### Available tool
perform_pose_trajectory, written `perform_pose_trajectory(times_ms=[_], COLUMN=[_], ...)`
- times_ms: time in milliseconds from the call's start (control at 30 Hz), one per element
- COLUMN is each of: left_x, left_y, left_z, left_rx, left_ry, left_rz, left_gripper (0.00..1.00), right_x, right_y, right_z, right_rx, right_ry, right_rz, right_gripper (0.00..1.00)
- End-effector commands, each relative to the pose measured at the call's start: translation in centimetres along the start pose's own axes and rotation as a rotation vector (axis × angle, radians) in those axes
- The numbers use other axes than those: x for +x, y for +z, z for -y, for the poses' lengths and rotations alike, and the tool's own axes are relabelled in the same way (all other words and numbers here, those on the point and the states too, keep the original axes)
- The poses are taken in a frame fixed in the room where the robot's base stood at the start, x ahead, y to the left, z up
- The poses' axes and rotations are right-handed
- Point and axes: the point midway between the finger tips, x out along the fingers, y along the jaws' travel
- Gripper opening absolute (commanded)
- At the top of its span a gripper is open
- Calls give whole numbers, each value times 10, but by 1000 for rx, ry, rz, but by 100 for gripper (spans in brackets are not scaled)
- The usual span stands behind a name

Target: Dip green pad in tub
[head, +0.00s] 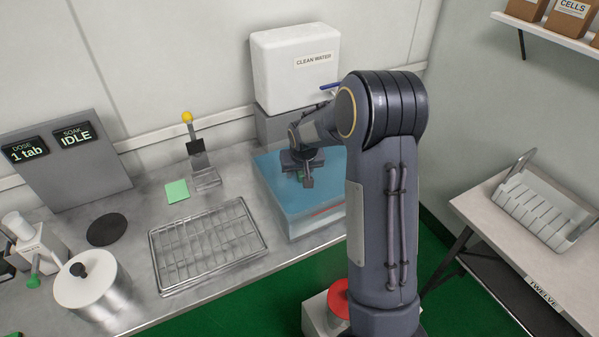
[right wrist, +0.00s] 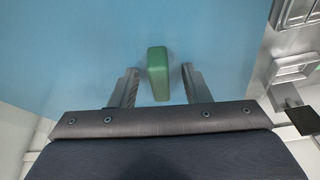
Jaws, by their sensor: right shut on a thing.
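The tub (head: 276,207) is a clear, box-shaped vessel of blue liquid on the counter. My right gripper (head: 304,180) points down inside the tub's outline. It is shut on the green pad (head: 300,175), a small green block. In the right wrist view the green pad (right wrist: 158,74) sits between the two fingers of my right gripper (right wrist: 163,86), with blue behind it. I cannot tell whether the pad touches the liquid. My right arm hides part of the tub's right side. My left gripper is not in view.
Left of the tub are a wire rack (head: 208,246), a light green square (head: 177,191), a yellow-knobbed lever (head: 195,146) and a steel pot (head: 92,290). A white clean-water tank (head: 296,65) stands behind. A red-topped box (head: 338,300) is below the counter front.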

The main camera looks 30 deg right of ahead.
Motion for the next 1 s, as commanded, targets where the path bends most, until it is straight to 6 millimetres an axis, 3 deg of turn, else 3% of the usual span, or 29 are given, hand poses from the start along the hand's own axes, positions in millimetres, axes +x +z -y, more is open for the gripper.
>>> perform_pose_trajectory(times_ms=[1000], left_x=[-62], left_y=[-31], left_z=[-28], left_rx=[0], left_ry=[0], left_rz=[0], left_gripper=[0], right_x=[-97], right_y=[-41], right_z=[0], right_rx=[0], right_ry=[0], right_rz=[-2], right_gripper=[21])
